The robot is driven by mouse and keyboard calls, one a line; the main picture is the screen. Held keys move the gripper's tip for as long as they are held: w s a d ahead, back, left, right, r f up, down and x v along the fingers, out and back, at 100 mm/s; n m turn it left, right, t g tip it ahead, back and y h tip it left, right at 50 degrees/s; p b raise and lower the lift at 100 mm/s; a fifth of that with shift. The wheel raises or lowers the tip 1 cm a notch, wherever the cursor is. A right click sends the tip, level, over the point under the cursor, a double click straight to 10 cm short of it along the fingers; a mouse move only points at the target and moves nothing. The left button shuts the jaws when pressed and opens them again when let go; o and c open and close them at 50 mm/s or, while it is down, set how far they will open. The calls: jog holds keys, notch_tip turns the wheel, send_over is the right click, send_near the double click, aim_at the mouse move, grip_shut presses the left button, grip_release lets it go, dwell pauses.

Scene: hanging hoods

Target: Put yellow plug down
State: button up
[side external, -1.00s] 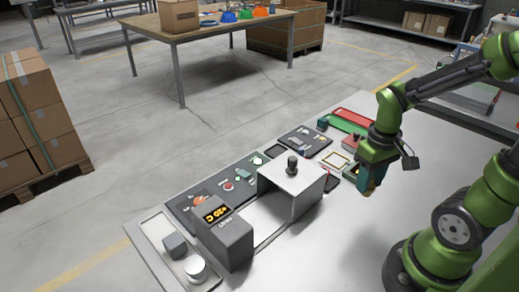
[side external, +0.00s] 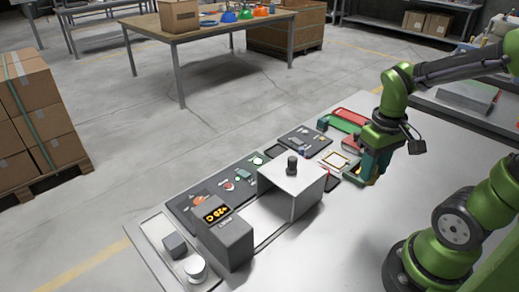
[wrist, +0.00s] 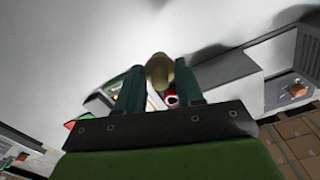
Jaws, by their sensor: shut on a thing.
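My gripper (side external: 371,176) is low over the right end of the row of trays in the side external view. In the wrist view its two green fingers (wrist: 159,92) are shut on the yellow plug (wrist: 158,72), which looks dull olive-yellow with a rounded end. In the side external view the plug is mostly hidden by the fingers. I cannot tell whether it touches the surface beneath.
A grey hood (side external: 291,178) with a dark knob stands left of my gripper. A grey box with a lit display (side external: 216,214) is nearer the camera. Dark trays of small parts (side external: 222,187) line the table's far edge. The bare table (side external: 330,245) in front is clear.

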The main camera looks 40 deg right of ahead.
jog(key=w+d+r, duration=0.1)
jog(key=w+d, duration=0.1)
jog(key=w, duration=0.9)
jog(key=w+d+r, duration=0.1)
jog(key=w+d, duration=0.1)
jog(key=w, duration=1)
jog(key=w+f, duration=0.9)
jog(key=shift+w+d+f, duration=0.1)
jog(key=shift+d+f, duration=0.25)
jog(key=shift+d, duration=0.05)
jog(key=shift+f, duration=2.05)
